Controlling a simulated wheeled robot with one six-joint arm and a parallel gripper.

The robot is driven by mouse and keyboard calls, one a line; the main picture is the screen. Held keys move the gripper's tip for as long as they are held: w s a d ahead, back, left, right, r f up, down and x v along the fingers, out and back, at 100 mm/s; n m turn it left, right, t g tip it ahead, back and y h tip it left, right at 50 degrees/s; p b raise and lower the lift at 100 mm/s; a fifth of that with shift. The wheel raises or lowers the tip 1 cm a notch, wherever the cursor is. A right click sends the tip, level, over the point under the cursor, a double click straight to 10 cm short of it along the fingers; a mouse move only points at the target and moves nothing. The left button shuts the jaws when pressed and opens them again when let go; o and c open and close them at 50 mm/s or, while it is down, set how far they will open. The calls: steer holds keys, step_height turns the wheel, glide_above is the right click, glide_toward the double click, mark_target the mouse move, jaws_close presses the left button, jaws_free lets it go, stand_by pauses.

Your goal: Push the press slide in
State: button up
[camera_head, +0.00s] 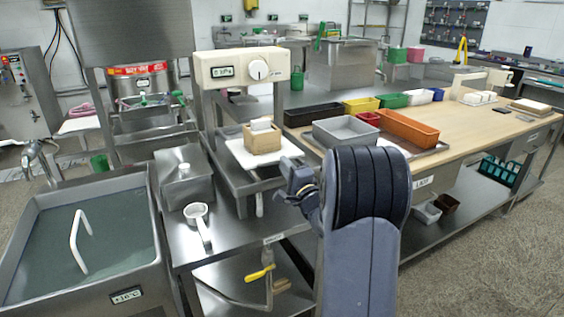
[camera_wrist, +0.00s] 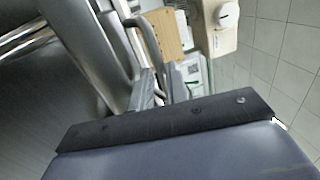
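The press has a cream head (camera_head: 250,67) with a green display and a round dial. Below it, the slide's white plate (camera_head: 236,150) sticks out toward the front, bearing a wooden mould (camera_head: 262,141) with a white block in it. A handle (camera_head: 259,205) hangs below the front of the slide. My gripper (camera_head: 293,180) is just right of the slide, partly hidden by my arm; I cannot tell whether it touches. The wrist view shows the wooden mould (camera_wrist: 163,34), the press head (camera_wrist: 220,25) and a curved metal bar (camera_wrist: 151,45).
A water basin (camera_head: 85,240) is at far left. A grey bin (camera_head: 345,131) and an orange bin (camera_head: 408,128) stand on the counter to the right.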

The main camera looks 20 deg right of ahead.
steer(key=s+f, duration=0.1)
steer(key=s, duration=0.6)
steer(key=shift+s+d+f, duration=0.15)
steer(key=shift+s+f, duration=0.05)
steer(key=shift+s, duration=0.15)
steer(key=shift+c, duration=0.2)
steer(key=s, duration=0.4)
steer(key=s+f, duration=0.1)
steer(key=s, duration=0.1)
steer(key=shift+s+d+f+b, duration=0.1)
steer(key=shift+s+d+b, duration=0.05)
steer(key=shift+d+b, duration=0.25)
jaws_close()
steer(key=w+r+b, duration=0.1)
steer(key=w+r, duration=0.1)
steer(key=w, duration=1.1)
steer(key=shift+w+a+r, duration=0.2)
steer(key=shift+a+r, duration=0.1)
